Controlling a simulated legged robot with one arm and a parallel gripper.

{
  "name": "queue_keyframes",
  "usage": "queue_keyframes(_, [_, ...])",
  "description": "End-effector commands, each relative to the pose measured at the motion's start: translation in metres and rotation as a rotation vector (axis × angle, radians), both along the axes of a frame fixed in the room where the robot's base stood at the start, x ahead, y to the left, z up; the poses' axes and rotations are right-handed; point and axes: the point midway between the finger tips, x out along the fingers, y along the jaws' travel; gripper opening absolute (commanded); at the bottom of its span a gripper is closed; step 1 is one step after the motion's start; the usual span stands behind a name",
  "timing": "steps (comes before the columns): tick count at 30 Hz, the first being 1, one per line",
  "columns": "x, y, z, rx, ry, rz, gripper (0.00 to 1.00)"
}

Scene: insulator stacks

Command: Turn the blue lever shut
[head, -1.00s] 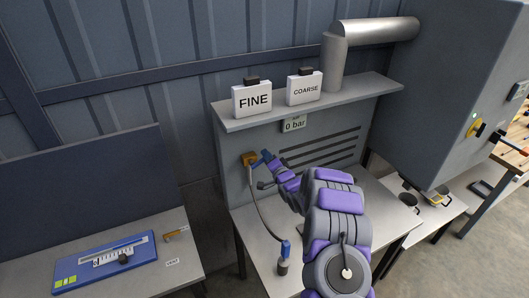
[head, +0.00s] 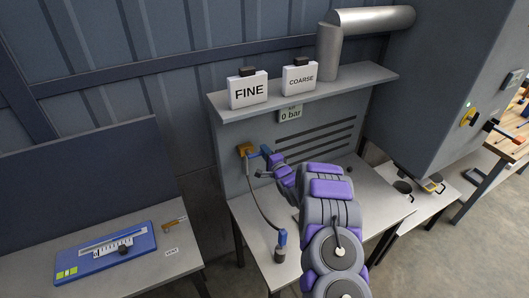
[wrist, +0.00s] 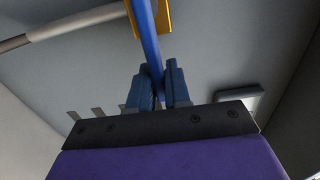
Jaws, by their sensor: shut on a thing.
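The blue lever (head: 258,154) sits on a brass-coloured valve (head: 245,149) on the grey back panel, under the shelf. In the wrist view the lever (wrist: 147,38) runs from the yellow valve body (wrist: 164,18) down between my fingers. My gripper (wrist: 160,82) is shut on the lever, with one blue fingertip on each side of it. In the head view my gripper (head: 270,158) is at the lever's right end, small and partly hidden by my wrist. A sign above reads "0 bar" (head: 291,115).
A hose (head: 262,206) hangs from the valve to a blue-topped nozzle (head: 281,245) on the bench. "FINE" (head: 249,91) and "COARSE" (head: 301,79) boxes stand on the shelf (head: 225,109). A blue tray (head: 105,252) lies on the left table. A grey cabinet (head: 440,90) stands at the right.

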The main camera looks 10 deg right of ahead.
Motion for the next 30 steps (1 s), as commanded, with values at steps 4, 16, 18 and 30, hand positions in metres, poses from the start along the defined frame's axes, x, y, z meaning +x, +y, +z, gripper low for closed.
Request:
queue_keyframes(4, [-0.001, -0.003, -0.004, 0.001, 0.009, -0.005, 0.0])
queue_keyframes(16, [-0.001, -0.001, -0.003, 0.0, 0.006, -0.003, 0.38])
queue_keyframes(18, [-0.002, -0.001, -0.002, -0.001, 0.005, -0.003, 0.38])
queue_keyframes(30, [-0.02, -0.007, -0.001, 0.0, 0.002, -0.003, 0.38])
